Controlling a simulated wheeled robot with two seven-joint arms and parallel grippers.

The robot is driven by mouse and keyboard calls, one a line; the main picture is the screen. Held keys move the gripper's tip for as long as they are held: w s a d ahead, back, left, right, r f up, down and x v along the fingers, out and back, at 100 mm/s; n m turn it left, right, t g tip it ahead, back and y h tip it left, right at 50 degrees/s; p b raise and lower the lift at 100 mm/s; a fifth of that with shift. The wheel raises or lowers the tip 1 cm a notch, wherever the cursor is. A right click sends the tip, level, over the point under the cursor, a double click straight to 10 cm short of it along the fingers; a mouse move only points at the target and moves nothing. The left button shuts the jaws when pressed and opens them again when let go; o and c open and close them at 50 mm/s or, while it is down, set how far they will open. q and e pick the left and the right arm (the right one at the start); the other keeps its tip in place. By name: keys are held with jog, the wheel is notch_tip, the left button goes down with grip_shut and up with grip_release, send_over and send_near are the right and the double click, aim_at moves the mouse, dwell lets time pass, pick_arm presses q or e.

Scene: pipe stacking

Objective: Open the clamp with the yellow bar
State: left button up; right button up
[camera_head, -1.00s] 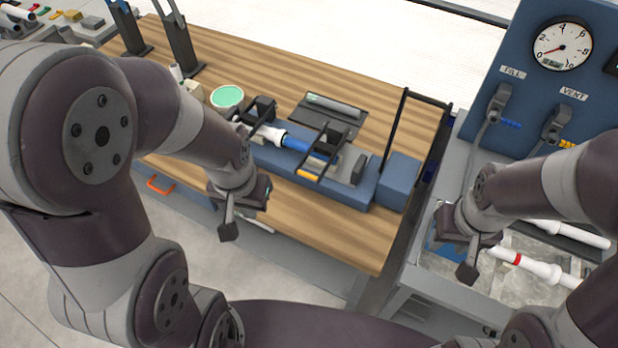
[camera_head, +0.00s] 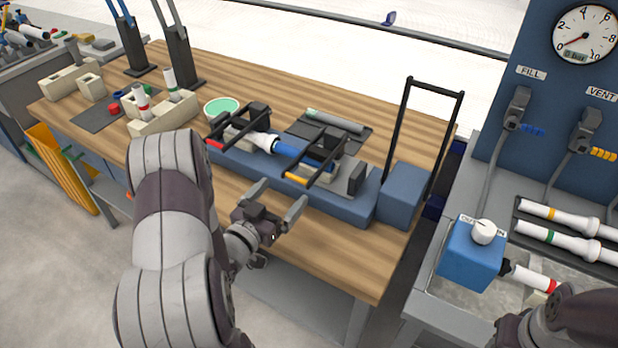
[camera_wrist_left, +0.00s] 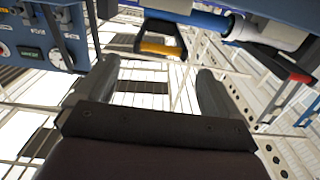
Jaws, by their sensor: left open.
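The yellow bar (camera_head: 296,179) is at the low front end of a black clamp frame (camera_head: 326,158), which lies down across the blue part of a pipe (camera_head: 288,149) on the blue fixture (camera_head: 345,205). My left gripper (camera_head: 281,199) is open and empty, just in front of the fixture and slightly below the bar, apart from it. In the left wrist view the yellow bar (camera_wrist_left: 161,48) shows beyond and between the two open fingers (camera_wrist_left: 157,75). Only part of my right arm shows at the lower right; its gripper is out of view.
A second clamp with a red bar (camera_head: 215,144) is left of the yellow one. A tall black frame (camera_head: 436,90) stands upright at the fixture's right end. A green-topped cup (camera_head: 221,107) and cream blocks (camera_head: 165,118) are further left. The front table strip is clear.

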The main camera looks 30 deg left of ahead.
aim_at(296, 178)
pick_arm(q)
jog(key=w, duration=0.9)
jog(key=shift+d, duration=0.35)
pick_arm(e)
jog(key=shift+r, duration=0.25)
